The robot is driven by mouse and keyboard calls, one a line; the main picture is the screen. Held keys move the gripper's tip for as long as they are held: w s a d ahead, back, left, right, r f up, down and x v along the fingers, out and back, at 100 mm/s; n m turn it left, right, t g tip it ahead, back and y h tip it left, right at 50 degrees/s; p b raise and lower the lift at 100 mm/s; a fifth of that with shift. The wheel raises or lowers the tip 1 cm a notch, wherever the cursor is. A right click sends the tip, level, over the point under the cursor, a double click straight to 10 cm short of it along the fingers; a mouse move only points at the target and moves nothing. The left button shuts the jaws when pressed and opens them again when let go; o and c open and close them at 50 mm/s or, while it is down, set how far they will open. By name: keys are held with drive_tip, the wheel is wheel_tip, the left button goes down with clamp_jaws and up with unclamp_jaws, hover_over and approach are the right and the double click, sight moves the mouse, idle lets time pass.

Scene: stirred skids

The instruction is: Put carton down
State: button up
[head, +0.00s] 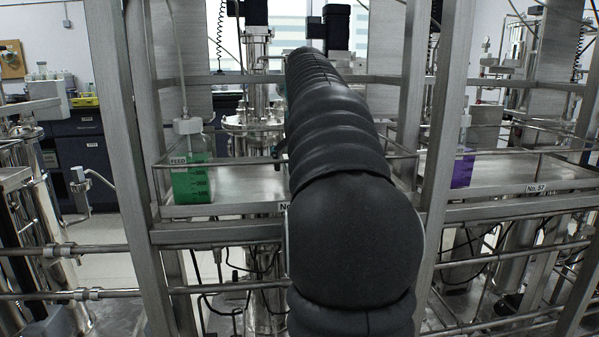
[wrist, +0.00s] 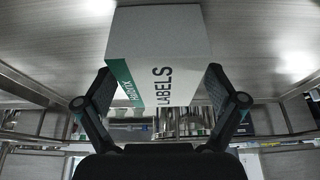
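In the head view my dark arm reaches away over the left metal tray (head: 240,190) and hides the gripper and carton.
A bottle of green liquid labelled FEED (head: 190,170) stands at the left end of the left tray. A bottle of purple liquid (head: 462,168) stands on the right tray, labelled No. 57 (head: 540,188). Metal posts (head: 122,150) and rails frame both trays. Bare tray shows right of the green bottle.

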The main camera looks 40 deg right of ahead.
drive_tip(key=c, duration=1)
drive_tip(key=shift+c, duration=0.2)
wheel_tip(320, 180, up, 12)
drive_tip(key=p, duration=0.1)
drive_tip(key=s+a+b, duration=0.2)
drive_tip(key=s+a, duration=0.2)
drive_tip(key=s, duration=0.3)
drive_tip(key=s+a+b, duration=0.1)
drive_tip(key=s+a, duration=0.4)
drive_tip(key=s, duration=0.3)
drive_tip(key=shift+s+a+b, duration=0.2)
drive_tip(key=shift+a+b, duration=0.05)
drive_tip(key=shift+b, duration=0.1)
